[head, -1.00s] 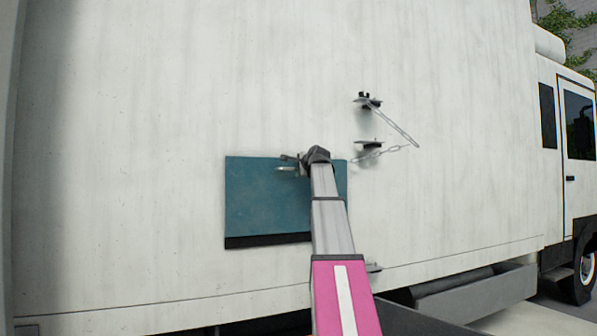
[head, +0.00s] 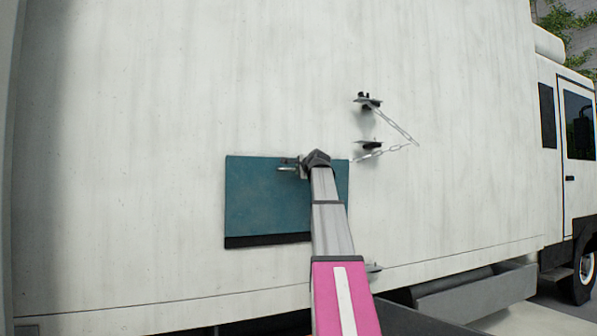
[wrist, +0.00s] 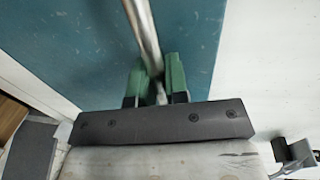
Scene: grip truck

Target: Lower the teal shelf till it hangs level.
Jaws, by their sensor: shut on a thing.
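The teal shelf (head: 265,210) is a flat panel with a dark lower edge. It stands upright against the white truck side in the head view. It also fills much of the wrist view (wrist: 85,50). My gripper (head: 297,166) is at the panel's upper part. In the wrist view its green fingers (wrist: 154,88) are shut on a round metal bar (wrist: 141,28) that runs in front of the teal face. My arm hides part of the shelf's right side in the head view.
Two brackets (head: 368,102) with chain (head: 397,128) are on the truck wall (head: 150,90), right of the shelf. A grey step or box (head: 475,293) juts out low at the right. The wall left of the shelf is bare.

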